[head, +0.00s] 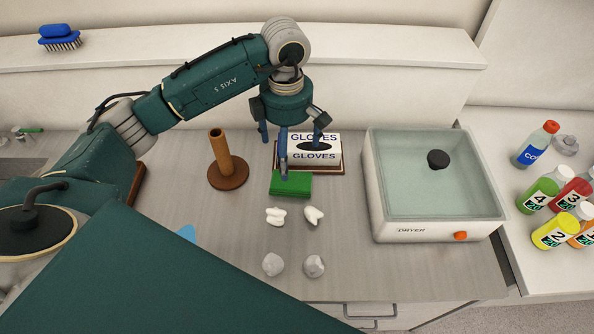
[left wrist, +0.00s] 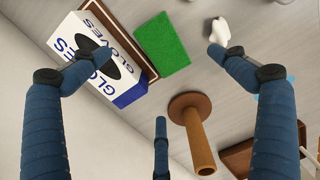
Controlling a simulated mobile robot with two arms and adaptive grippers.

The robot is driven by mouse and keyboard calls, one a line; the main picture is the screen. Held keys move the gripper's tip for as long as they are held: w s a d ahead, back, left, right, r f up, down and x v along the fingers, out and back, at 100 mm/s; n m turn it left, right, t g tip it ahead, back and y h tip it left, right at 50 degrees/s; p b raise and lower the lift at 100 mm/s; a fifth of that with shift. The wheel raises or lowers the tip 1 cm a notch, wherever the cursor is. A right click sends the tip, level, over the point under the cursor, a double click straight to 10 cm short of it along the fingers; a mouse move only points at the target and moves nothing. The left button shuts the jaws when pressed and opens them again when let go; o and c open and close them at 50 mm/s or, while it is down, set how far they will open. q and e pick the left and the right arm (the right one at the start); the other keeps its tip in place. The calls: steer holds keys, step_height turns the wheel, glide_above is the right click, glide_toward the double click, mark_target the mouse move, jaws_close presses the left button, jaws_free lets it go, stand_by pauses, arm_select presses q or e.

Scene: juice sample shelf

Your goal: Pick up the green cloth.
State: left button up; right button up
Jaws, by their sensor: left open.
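The green cloth (head: 290,187) lies flat on the grey counter in front of the glove box in the head view. It also shows in the left wrist view (left wrist: 162,43), uncovered between two spread fingers. My left gripper (head: 291,152) is open and empty, with its blue fingers spread above the glove box and the cloth's back edge. In the left wrist view the gripper (left wrist: 158,62) shows no finger closed on the cloth. I cannot tell the exact gap between the fingers and the cloth. My right gripper is not in view.
The white glove box (head: 315,157) stands in a brown tray directly behind the cloth. A brown peg stand (head: 228,178) is to its left, the dryer (head: 380,215) to its right. Crumpled white pieces (head: 276,215) lie in front. Bottles (head: 542,190) stand far right.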

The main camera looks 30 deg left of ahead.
mark_target(291, 176)
arm_select(q)
steer(key=f, duration=0.1)
steer(key=f+p, duration=0.1)
steer(key=f, duration=0.1)
steer(key=shift+s+f, duration=0.15)
steer(key=shift+s, duration=0.2)
steer(key=shift+w+f, duration=0.1)
steer(key=shift+f, duration=0.15)
steer(key=f+p, duration=0.2)
steer(key=f, duration=0.1)
steer(key=f+p, duration=0.1)
steer(key=shift+w+d+f, duration=0.2)
steer(key=shift+w, duration=0.2)
steer(key=shift+f, duration=0.45)
steer(key=shift+c, duration=0.5)
steer(key=c, duration=1.1)
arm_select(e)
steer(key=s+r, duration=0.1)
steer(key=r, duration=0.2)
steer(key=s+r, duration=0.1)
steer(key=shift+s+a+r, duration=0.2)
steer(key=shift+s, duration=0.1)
